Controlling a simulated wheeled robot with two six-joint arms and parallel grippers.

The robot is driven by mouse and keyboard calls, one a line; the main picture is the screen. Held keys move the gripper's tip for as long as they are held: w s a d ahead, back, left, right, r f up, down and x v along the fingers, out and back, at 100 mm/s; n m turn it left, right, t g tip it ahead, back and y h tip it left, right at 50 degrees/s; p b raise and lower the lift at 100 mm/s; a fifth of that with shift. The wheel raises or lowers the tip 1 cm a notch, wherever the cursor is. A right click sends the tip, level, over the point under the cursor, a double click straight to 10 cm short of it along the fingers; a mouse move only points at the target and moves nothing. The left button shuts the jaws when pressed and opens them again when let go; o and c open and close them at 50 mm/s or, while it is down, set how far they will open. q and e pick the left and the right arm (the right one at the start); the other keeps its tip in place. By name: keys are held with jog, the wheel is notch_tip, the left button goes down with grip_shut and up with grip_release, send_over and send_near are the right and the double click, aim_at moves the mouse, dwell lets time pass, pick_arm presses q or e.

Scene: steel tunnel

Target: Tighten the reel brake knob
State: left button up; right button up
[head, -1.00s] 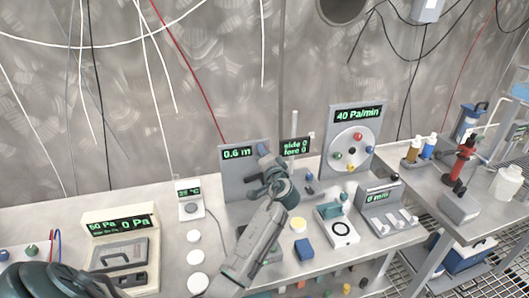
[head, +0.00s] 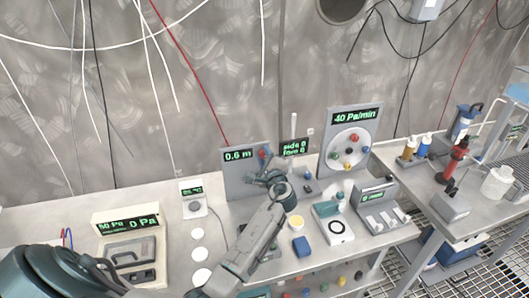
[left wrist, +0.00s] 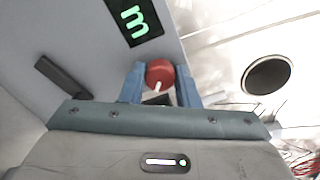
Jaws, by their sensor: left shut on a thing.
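The reel panel (head: 232,180) is an upright grey board with a green "0.6 m" readout, at the back of the bench in the head view. A red knob (head: 263,153) shows small at its right side. In the left wrist view the red knob (left wrist: 160,74), with a white mark, sits between two blue fingers. My left gripper (head: 266,164) is at the panel, shut on the knob; its fingers show in the left wrist view (left wrist: 160,85). The gripper and arm hide part of the panel. My right gripper is not in view.
A small "side / fore" display (head: 294,147) stands right of the panel. A dial board (head: 335,140) reading "40 Pa/min" is farther right. A blue block (head: 301,246) and a yellow-topped disc (head: 295,222) lie right of my arm. A pressure box (head: 125,222) stands left.

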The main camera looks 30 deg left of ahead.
pick_arm(q)
jog(key=m+p, duration=0.2)
jog(key=shift+r+m, duration=0.1)
jog(key=shift+m, duration=0.3)
jog(key=m+p, duration=0.2)
jog(key=m, duration=0.1)
jog(key=shift+m, duration=0.3)
jog(key=shift+f+m+p, duration=0.25)
jog(key=shift+m+p, duration=1.1)
jog(key=shift+m, duration=0.45)
jog(key=o, duration=1)
jog(key=shift+c, duration=0.2)
jog(key=shift+d, duration=0.1)
